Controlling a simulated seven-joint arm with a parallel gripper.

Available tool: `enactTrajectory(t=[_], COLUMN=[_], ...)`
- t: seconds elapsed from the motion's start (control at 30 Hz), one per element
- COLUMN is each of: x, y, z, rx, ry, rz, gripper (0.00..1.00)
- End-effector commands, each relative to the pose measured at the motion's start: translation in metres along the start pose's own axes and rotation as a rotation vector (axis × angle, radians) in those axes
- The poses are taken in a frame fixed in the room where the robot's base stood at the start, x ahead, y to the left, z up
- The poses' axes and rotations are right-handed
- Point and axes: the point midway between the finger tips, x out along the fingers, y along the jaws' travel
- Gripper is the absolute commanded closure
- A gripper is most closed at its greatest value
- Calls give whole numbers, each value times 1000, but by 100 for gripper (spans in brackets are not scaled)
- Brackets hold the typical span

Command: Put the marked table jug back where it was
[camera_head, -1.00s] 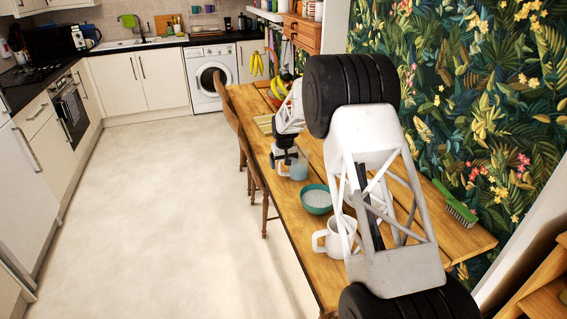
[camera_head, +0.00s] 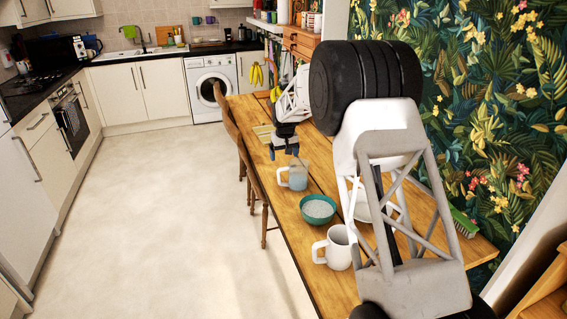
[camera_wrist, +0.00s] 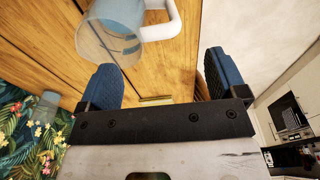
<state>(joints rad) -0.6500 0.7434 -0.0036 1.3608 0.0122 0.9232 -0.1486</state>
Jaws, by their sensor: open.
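A jug with a pale blue see-through body and a white handle (camera_head: 297,178) stands on the wooden table (camera_head: 262,160), beyond the teal bowl. A white jug (camera_head: 340,250) stands nearer, its handle to the left. I cannot tell from a visible mark which jug is the marked one. My gripper (camera_head: 283,147) is open and empty, just beyond and above the pale blue jug. In the wrist view the blue fingers are spread (camera_wrist: 163,78), and the pale blue jug (camera_wrist: 112,32) lies past the fingertips, apart from them and not between them.
A teal bowl with pale contents (camera_head: 318,209) stands between the two jugs. A white dish (camera_head: 372,211) is partly hidden behind my arm. A green brush (camera_head: 464,222) lies at the table's right edge. Bananas (camera_head: 257,75) are at the far end. Chairs (camera_head: 225,120) line the left side.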

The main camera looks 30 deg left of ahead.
Motion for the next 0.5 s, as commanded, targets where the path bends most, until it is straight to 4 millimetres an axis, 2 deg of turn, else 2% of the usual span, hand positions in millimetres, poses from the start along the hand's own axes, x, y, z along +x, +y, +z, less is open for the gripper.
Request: enactTrajectory(t=[0.03, 0.2, 0.5], x=[-7, -20, -24], y=[0, 0, 0], z=[0, 0, 0], rx=[0, 0, 0], ry=[2, 1, 0], rz=[0, 0, 0], gripper=[9, 9, 9])
